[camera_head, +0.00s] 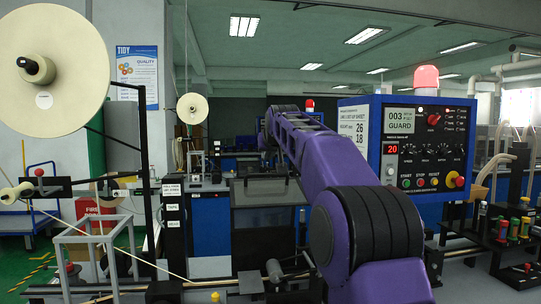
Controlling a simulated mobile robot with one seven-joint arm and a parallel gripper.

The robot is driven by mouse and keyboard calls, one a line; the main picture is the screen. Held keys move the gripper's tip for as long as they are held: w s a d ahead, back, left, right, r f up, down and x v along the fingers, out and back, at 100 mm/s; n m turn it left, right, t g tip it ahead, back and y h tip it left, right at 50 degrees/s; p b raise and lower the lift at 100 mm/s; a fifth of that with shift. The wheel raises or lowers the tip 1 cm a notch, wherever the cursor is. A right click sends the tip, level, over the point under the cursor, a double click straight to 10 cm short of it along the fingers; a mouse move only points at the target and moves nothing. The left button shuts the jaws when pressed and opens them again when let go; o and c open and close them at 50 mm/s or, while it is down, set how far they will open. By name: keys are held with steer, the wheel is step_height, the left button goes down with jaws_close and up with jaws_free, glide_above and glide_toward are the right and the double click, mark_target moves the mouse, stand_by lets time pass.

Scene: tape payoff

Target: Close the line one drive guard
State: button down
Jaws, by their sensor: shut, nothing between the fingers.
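A smoky, tinted panel with a grey lower edge (268,192) stands on the machine in the middle of the view, behind my purple arm. It looks like the drive guard, but I cannot tell for sure or see how far open it is. The control panel (420,148) at the right has a display (401,121) reading "003" and "GUARD". A red beacon (426,77) on top of it looks lit. My arm rises from the lower right and reaches away toward the panel. My gripper is not visible; the arm's far end hides what lies behind it.
A large cream tape reel (52,62) hangs on a black stand at the left, with tape running down. A grey frame (95,250) stands below it. A blue trolley (40,205) is at the far left.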

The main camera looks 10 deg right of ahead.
mark_target(267, 188)
steer(key=p+x, duration=0.2)
steer(key=x, duration=0.5)
steer(key=shift+s+f+b, duration=0.3)
steer(key=shift+s+b, duration=0.3)
steer(key=shift+b, duration=0.05)
steer(key=shift+s+f+b, duration=0.25)
steer(key=shift+s+b, duration=0.35)
steer(key=shift+s+f+b, duration=0.25)
steer(key=shift+s+b, duration=0.25)
steer(key=shift+s, duration=0.2)
steer(key=shift+s+f, duration=0.1)
steer(key=shift+f, duration=0.05)
